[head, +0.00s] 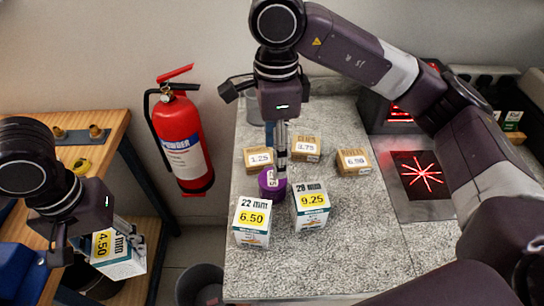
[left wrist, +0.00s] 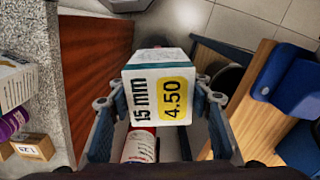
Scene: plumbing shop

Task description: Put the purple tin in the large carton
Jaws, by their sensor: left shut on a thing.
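The purple tin (head: 270,187) stands on the speckled counter behind two white cartons; it also shows at the left edge of the left wrist view (left wrist: 12,122). My right gripper (head: 281,165) points down right at the tin; its fingers show edge-on, so I cannot tell whether they grip it. My left gripper (head: 118,236) is shut on a white carton marked 15 mm, 4.50 (head: 122,258), held off the counter beside the wooden bench; it fills the middle of the left wrist view (left wrist: 160,88). White cartons marked 22 mm (head: 252,222) and 28 mm (head: 311,205) stand on the counter.
Small brown boxes (head: 258,160) stand behind the tin. A red fire extinguisher (head: 182,140) hangs between the counter (head: 350,245) and the wooden bench (head: 100,145). A scanner plate with red lines (head: 420,175) is at the right. A dark bin (head: 200,282) stands below. The counter's front is clear.

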